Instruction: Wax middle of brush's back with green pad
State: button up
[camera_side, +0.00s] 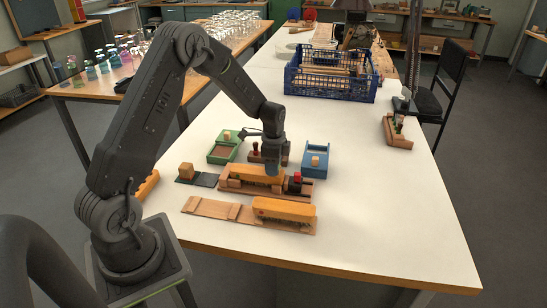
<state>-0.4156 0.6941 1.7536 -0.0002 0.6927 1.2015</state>
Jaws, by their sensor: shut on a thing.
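A brush with an orange-yellow wooden back (256,174) lies in a wooden holder (226,185) in the middle of the work area. My gripper (272,171) points down over the middle to right part of this back, at or just above it. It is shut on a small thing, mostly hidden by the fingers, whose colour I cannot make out. A green tray (212,155) with a small wooden block (227,135) stands behind and to the left. I cannot clearly pick out a green pad.
A blue tray (316,147) with a block stands right of my gripper. A red-topped piece (297,177) sits at the holder's right end. A second brush (284,208) lies in front. A dark plate with a block (187,172) is left.

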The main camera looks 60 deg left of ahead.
aim_at(241, 168)
jog(key=shift+s+a+f, duration=0.4)
jog(key=shift+s+a, duration=0.1)
jog(key=shift+a, duration=0.05)
jog(key=shift+c, duration=0.3)
jog(key=shift+s+a, duration=3.2)
jog(key=shift+w+d, duration=3.75)
jog(key=shift+d, duration=0.05)
jog(key=shift+r, duration=4.1)
jog(key=shift+s+a, duration=0.1)
jog(key=shift+a, duration=0.05)
